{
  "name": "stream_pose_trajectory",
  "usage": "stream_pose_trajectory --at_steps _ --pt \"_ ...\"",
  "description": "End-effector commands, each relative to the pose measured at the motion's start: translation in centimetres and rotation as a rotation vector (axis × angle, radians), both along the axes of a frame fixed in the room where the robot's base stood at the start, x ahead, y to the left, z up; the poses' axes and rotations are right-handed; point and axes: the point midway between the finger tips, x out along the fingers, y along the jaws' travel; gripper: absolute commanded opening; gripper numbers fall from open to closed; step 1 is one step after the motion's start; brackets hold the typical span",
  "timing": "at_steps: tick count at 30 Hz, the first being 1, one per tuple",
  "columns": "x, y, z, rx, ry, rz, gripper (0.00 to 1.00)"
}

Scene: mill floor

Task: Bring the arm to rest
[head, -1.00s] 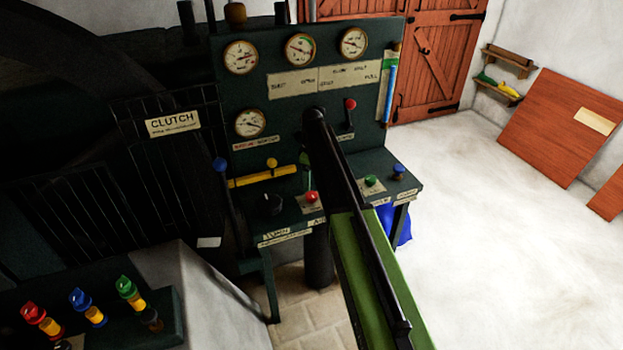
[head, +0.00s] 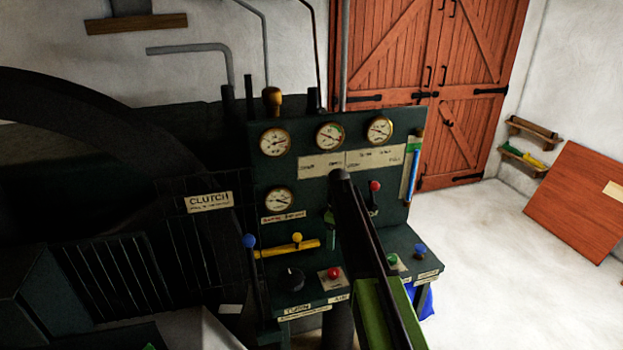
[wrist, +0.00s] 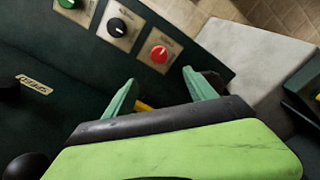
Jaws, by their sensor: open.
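My arm reaches out in front of the dark green control panel in the head view, with its far end over the panel's middle. My gripper (wrist: 163,88) shows in the wrist view as two teal fingers spread apart with nothing held between them. Its fingertips point toward a desk carrying a red button (wrist: 159,53), a black knob (wrist: 118,26) and a green button (wrist: 70,3). In the head view the gripper is mostly hidden behind my arm. I cannot tell how far the fingertips are from the desk.
The panel carries several gauges (head: 276,142), a red-knobbed lever (head: 375,187) and a yellow bar (head: 287,249). A blue-knobbed lever (head: 250,241) stands left, by the clutch sign (head: 209,202). Open pale floor (head: 480,240) lies right, before wooden doors (head: 440,90).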

Motion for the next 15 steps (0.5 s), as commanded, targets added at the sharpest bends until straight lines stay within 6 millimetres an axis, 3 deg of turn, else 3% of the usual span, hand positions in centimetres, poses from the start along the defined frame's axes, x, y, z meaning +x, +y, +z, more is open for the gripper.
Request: stream_pose_trajectory --at_steps 2,5,10,15 --pt "-1.2 0.1 -1.3 0.000 0.000 0.001 0.65" --pt "-4.9 0.1 -2.0 0.000 0.000 0.000 0.65" --pt "-13.7 0.2 -3.3 0.000 0.000 -0.127 0.65" --pt "-23.1 0.2 -4.2 -0.001 -0.001 -0.396 0.65"
